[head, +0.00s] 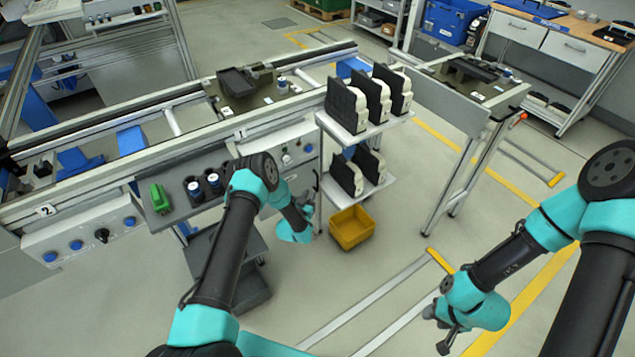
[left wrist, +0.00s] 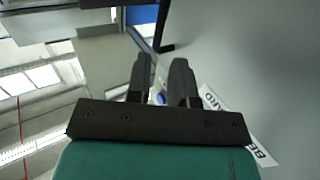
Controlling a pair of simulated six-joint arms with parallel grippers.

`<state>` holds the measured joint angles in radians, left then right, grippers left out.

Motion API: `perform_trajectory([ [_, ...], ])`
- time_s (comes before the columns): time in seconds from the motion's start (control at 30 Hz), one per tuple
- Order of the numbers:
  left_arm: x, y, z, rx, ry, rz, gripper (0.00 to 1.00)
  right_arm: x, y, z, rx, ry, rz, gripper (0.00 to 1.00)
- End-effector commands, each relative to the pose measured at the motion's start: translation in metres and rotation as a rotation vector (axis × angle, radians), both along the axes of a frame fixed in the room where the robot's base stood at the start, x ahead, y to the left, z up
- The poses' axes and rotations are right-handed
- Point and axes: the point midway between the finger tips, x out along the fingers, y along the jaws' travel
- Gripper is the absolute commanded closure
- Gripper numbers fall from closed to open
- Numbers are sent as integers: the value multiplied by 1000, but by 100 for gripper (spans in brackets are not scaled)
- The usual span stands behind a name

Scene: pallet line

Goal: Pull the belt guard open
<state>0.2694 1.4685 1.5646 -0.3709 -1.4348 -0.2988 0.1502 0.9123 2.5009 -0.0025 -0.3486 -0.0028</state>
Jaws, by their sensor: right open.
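In the left wrist view a large plain grey panel (left wrist: 260,60) fills the right side. A white label (left wrist: 222,108) on it reads partly "BE" and "ARD"; the rest is hidden behind my gripper. A black bent bar (left wrist: 161,32), like a handle, stands by the panel's left edge, just beyond my left gripper (left wrist: 162,64). Its two fingers are apart, with nothing seen between them. In the head view my left gripper (head: 308,200) is by the control box, partly hidden by its wrist. I cannot pick out the labelled panel there. My right gripper (head: 446,333) is open over the floor, lower right.
A control box (head: 270,152) with knobs fronts the conveyor. A white shelf stand (head: 350,150) holds several black-and-white parts right of my left gripper, with a yellow bin (head: 351,228) below. A green block (head: 160,198) and dark cups stand on a grey cart.

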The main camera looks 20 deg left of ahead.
Motion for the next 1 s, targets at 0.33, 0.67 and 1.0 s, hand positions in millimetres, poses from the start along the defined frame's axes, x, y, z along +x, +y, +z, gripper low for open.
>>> perform_trajectory([
  [0.33,51,-6,0,1,-1,0,79,0,0,0,0,0,0,57],
  [0.67,85,-9,-1,1,0,0,79,0,0,0,0,0,0,57],
  [1.0,89,-9,0,0,1,1,79,0,0,0,0,0,0,57],
])
